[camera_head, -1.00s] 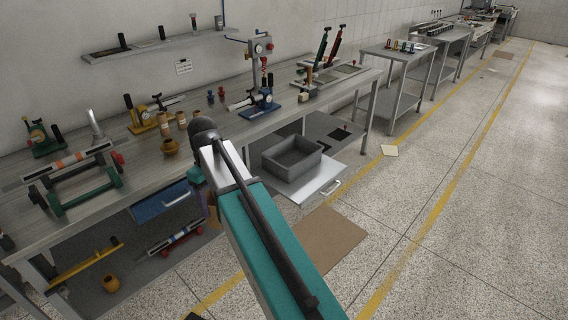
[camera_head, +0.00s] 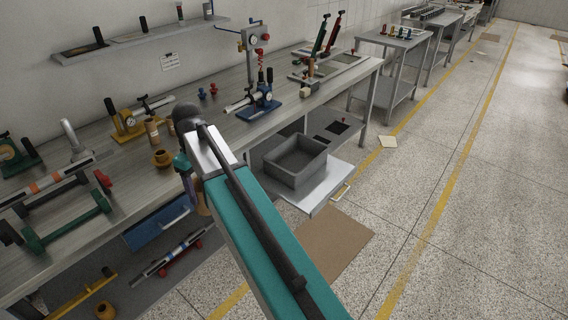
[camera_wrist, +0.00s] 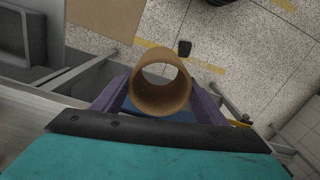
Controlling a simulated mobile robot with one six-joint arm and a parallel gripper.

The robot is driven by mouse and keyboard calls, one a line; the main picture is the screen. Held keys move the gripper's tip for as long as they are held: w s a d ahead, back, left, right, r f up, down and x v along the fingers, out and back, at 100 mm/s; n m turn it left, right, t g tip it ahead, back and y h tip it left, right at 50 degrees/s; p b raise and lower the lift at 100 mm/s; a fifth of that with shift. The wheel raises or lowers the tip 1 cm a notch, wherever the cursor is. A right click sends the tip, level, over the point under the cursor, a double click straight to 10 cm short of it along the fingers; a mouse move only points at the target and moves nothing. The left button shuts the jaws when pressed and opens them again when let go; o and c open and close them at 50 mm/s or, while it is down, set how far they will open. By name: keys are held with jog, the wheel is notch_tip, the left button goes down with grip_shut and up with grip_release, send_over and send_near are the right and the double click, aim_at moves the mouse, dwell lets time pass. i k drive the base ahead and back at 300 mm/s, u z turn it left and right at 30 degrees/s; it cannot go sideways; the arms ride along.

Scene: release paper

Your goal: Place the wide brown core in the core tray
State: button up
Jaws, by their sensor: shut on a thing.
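A wide brown core (camera_wrist: 160,100), a hollow open-ended tube, is between the purple fingers of my gripper (camera_wrist: 160,88) in the wrist view. In the head view my arm hides most of the gripper and the core. A grey open-topped tray (camera_head: 294,172), which looks like the core tray, sits on a pulled-out shelf below the bench, right of my arm. It looks empty. Its edge shows at the upper left of the wrist view (camera_wrist: 38,30), apart from the core.
The bench (camera_head: 221,130) holds gauges, a blue-based device (camera_head: 259,101), a yellow-based device (camera_head: 130,121) and a small brown pot (camera_head: 161,158). A green-ended roller frame (camera_head: 66,222) is at the left. A brown mat (camera_head: 322,245) lies on the open floor.

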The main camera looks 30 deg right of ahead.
aim_at(296, 160)
jog(key=z, duration=0.05)
jog(key=i, duration=0.85)
